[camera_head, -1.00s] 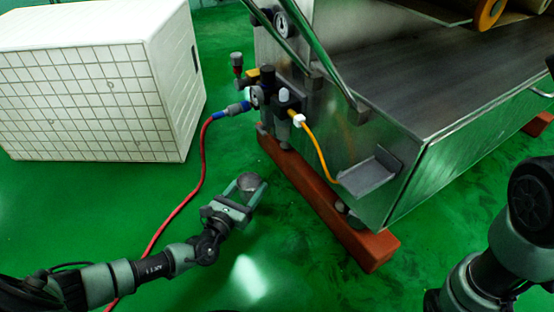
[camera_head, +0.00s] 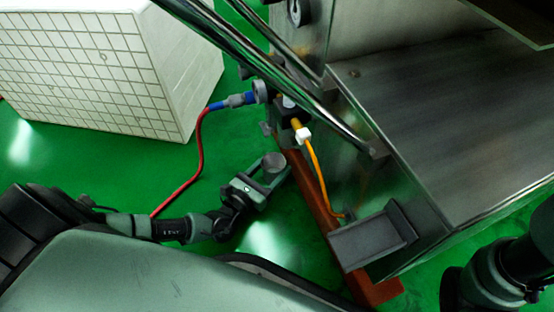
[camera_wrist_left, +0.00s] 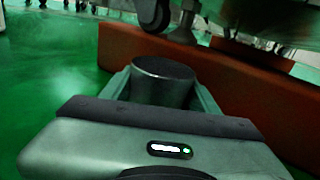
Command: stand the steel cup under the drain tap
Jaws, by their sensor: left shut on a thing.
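The steel cup (camera_head: 273,162) is a small grey cylinder with its open rim up. My left gripper (camera_head: 268,173) is shut on it and holds it roughly upright, near the red beam at the machine's base. In the left wrist view, the cup (camera_wrist_left: 162,86) sits between the two fingers (camera_wrist_left: 163,92), with the red beam behind it. The machine's valve group (camera_head: 283,105) is partly hidden by a steel bar. I cannot tell for sure which part is the drain tap. My right arm shows at the lower right, but its gripper is out of view.
The red beam (camera_head: 325,218) runs along the machine's base. A small metal tray (camera_head: 372,238) juts from its side, with a yellow hose (camera_head: 320,178) beside it. A red hose (camera_head: 201,150) crosses the floor. A white crate (camera_head: 100,70) stands at upper left. Green floor lies between.

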